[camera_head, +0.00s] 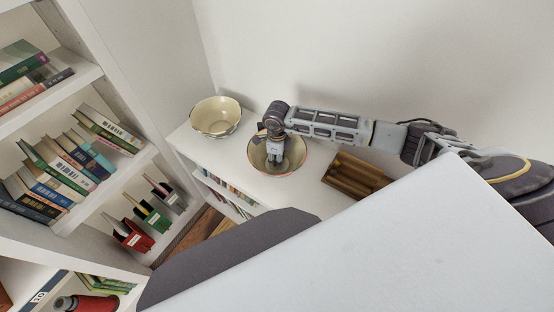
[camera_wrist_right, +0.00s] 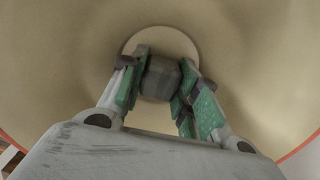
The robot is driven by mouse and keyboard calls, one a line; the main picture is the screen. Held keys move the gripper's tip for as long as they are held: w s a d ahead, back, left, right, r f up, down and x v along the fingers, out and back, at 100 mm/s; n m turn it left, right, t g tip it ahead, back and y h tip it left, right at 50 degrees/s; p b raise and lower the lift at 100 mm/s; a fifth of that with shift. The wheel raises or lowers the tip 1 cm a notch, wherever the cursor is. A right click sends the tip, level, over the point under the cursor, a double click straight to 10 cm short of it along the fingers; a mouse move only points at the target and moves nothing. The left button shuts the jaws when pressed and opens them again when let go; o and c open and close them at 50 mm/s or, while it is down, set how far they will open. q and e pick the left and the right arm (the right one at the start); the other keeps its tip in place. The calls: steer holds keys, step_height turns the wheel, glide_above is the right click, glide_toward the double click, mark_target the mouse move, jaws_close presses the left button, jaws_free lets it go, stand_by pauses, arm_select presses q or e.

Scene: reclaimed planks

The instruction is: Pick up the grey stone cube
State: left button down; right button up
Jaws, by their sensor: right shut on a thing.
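The grey stone cube (camera_wrist_right: 161,78) is between the green-padded fingers of my right gripper (camera_wrist_right: 164,90) in the right wrist view. The gripper is shut on it. Behind it is the cream inside of a bowl with a reddish rim (camera_head: 304,160). In the head view my right gripper (camera_head: 274,156) points down into this bowl, which stands on a low white shelf unit. The cube cannot be made out in the head view. Whether the cube touches the bowl's bottom I cannot tell. My left gripper is not in view.
A second cream bowl (camera_head: 215,118) stands to the left on the white shelf top (camera_head: 192,141). A brown wooden tray (camera_head: 355,176) lies to the right. A tall bookcase with books (camera_head: 66,163) stands at the left. A white wall is behind.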

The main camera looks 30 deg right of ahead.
step_height(320, 180, up, 10)
steer(key=shift+f, duration=0.25)
stand_by(0.3)
steer(key=shift+r+p, duration=0.3)
steer(key=shift+r, duration=0.15)
stand_by(0.5)
steer(key=shift+r+p, duration=0.65)
steer(key=shift+r, duration=0.15)
